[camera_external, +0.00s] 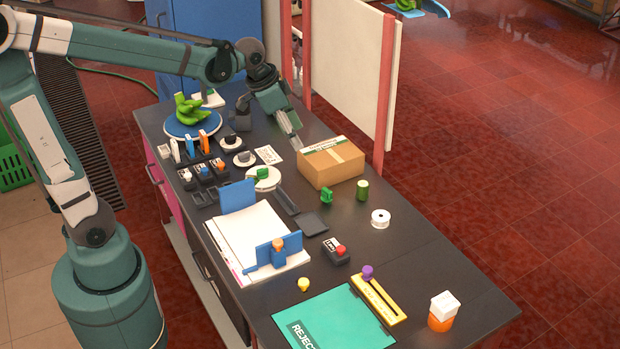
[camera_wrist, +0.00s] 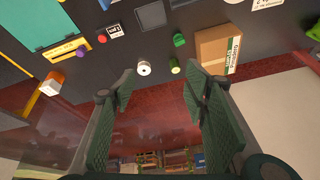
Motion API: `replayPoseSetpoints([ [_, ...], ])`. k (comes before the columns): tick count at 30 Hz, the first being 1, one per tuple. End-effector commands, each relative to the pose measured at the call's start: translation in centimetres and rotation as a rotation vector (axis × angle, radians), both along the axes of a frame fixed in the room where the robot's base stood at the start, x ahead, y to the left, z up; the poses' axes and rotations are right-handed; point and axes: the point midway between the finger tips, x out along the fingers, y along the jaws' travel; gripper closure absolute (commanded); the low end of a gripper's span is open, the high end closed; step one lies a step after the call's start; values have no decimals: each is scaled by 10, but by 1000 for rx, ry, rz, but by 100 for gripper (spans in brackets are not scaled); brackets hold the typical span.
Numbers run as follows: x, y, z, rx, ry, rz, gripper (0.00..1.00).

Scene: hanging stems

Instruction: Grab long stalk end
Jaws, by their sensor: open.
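A bunch of green, banana-like fruit (camera_external: 187,108) lies on a round blue-topped stand (camera_external: 193,125) at the far left of the table in the external view. No long stalk or hanging stem can be made out in either view. My gripper (camera_wrist: 160,88) is open in the wrist view, its two dark green fingers wide apart with nothing between them. In the external view my wrist hangs over the far part of the table, right of the green bunch and behind the cardboard box.
The cardboard box (camera_external: 332,163) stands near my gripper, with a white panel (camera_external: 348,75) on red posts behind it. A green cylinder (camera_external: 362,190), a white roll (camera_external: 380,218), a blue paper holder (camera_external: 238,195) and a teal mat (camera_external: 335,318) occupy the dark table.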

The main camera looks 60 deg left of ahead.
Motion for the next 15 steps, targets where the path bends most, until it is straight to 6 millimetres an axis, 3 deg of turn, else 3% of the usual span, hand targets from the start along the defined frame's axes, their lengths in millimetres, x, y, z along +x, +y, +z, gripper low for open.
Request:
replayPoseSetpoints([
  [15, 86, 6, -44, 24, 76, -115, 55],
])
